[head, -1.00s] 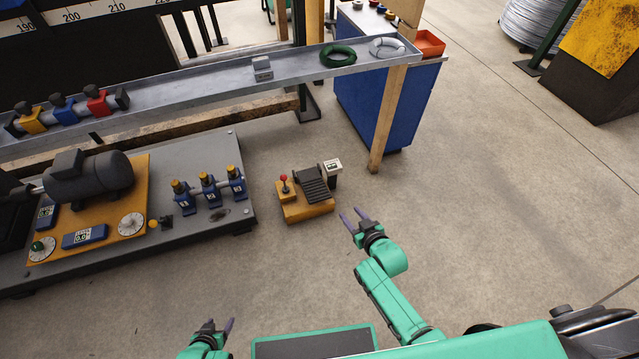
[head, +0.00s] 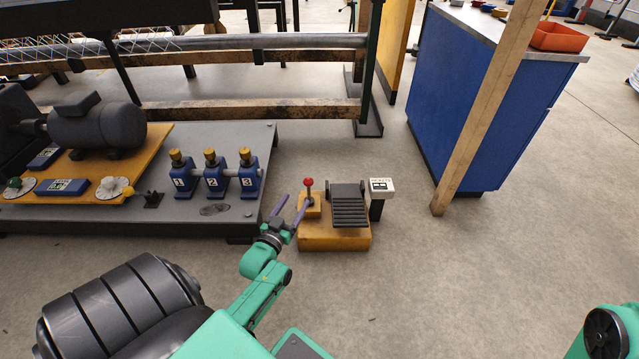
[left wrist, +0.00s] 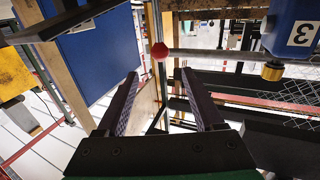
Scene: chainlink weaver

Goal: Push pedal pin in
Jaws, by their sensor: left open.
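The pedal unit has a yellow base (head: 335,238) on the floor. A black ribbed pedal (head: 349,207) tilts up on it. A pin with a red ball knob (head: 308,182) stands upright at its left side. My left gripper (head: 295,199) is open, its purple-grey fingers beside the pin at the unit's left edge. In the left wrist view, the red knob (left wrist: 158,51) shows beyond and between the two open fingers (left wrist: 158,98), with nothing held. Whether a finger touches the pin cannot be told. My right gripper is out of view.
A small sign post (head: 379,190) stands right of the pedal. A grey machine platform (head: 130,215) with numbered blue blocks (head: 213,178) lies close on the left. A wooden post (head: 490,110) and blue cabinet (head: 450,90) stand behind right. The floor at right is clear.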

